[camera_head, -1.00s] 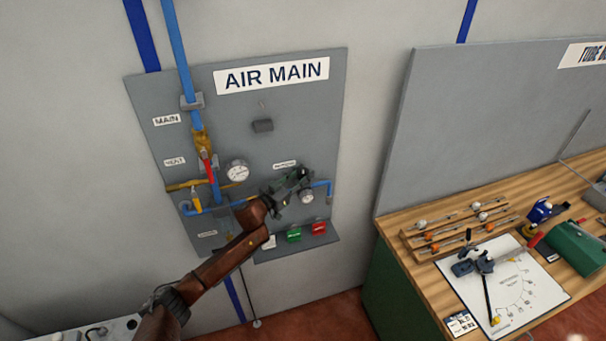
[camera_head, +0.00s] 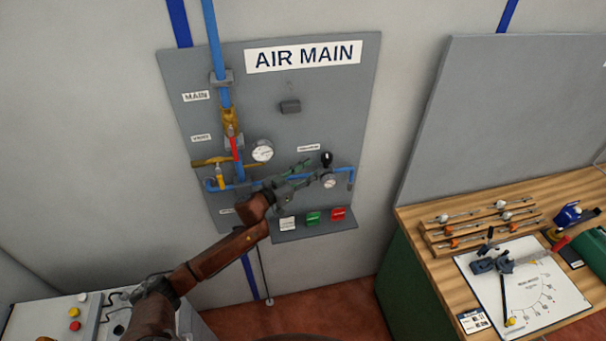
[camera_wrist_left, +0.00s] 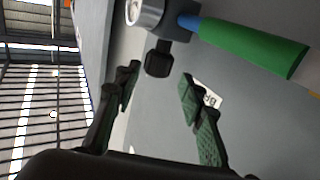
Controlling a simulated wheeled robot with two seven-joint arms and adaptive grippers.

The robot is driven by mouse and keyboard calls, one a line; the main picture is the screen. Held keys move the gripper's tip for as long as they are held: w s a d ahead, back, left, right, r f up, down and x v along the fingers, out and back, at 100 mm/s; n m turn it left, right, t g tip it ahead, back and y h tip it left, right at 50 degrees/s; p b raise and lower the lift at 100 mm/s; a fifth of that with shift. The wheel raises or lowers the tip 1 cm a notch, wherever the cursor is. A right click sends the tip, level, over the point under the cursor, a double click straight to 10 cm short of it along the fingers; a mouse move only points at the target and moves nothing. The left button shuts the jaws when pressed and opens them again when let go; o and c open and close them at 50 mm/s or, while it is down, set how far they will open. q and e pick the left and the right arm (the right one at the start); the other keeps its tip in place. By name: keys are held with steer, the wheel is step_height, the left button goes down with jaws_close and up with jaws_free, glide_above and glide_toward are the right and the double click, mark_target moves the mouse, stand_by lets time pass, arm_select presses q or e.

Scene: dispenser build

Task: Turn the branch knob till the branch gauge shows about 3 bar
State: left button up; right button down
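The branch knob (camera_head: 327,158) is black and stands at the right of the grey AIR MAIN panel (camera_head: 335,85). It also shows in the left wrist view (camera_wrist_left: 158,60). The branch gauge (camera_head: 329,182) is a small round dial just below it; its needle is too small to read. In the left wrist view the gauge (camera_wrist_left: 145,10) is cut by the top edge. My left gripper (camera_head: 316,171) is open and empty beside the knob. In the wrist view the knob lies just beyond the gap between its fingertips (camera_wrist_left: 160,76), apart from both. My right gripper is not in view.
A larger gauge (camera_head: 262,151), a red lever (camera_head: 234,147) and blue pipes are on the panel's left. Green (camera_head: 313,217) and red (camera_head: 338,214) blocks sit on its lower ledge. A wooden bench (camera_head: 425,235) with tools stands at the right.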

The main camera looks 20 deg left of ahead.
arm_select(q)
steer(key=v, duration=0.4)
stand_by(0.4)
